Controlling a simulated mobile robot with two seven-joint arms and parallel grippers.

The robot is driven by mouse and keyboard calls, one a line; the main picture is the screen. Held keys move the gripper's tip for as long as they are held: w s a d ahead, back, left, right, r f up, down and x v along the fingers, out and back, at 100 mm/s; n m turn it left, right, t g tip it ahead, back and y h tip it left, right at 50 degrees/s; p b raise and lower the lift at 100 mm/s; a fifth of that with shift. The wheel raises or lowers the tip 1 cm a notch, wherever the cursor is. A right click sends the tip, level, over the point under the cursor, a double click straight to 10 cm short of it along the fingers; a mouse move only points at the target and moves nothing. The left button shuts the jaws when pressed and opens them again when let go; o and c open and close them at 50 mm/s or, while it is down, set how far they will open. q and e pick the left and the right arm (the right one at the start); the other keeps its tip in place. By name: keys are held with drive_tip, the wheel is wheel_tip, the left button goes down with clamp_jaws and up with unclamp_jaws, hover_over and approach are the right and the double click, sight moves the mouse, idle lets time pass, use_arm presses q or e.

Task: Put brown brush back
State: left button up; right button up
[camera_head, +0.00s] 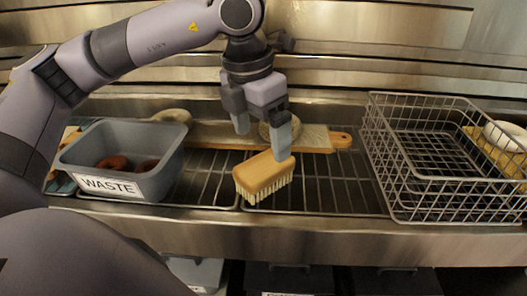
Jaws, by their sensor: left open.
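The brown brush (262,175) lies on the wire rack in the middle, its tan wooden back up and its pale bristles down. My left gripper (262,142) is above and just behind the brush, pointing down with its two fingers apart. The right fingertip overlaps the brush's far right edge in the picture; I cannot tell whether it touches. My right gripper is not seen.
A grey WASTE bin (168,178) with dark bagels stands at left. An empty-looking wire basket (400,205) stands at right. Another bagel (172,115) sits behind the bin. Rack around the brush is free.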

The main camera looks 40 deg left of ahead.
sight(257, 166)
use_arm(q)
drive_tip(key=shift+s+a+r, duration=0.1)
drive_tip(key=shift+s+r, duration=0.1)
drive_tip(key=shift+r, duration=1.1)
drive_tip(key=shift+s+r, duration=0.15)
drive_tip(key=shift+r, duration=1.15)
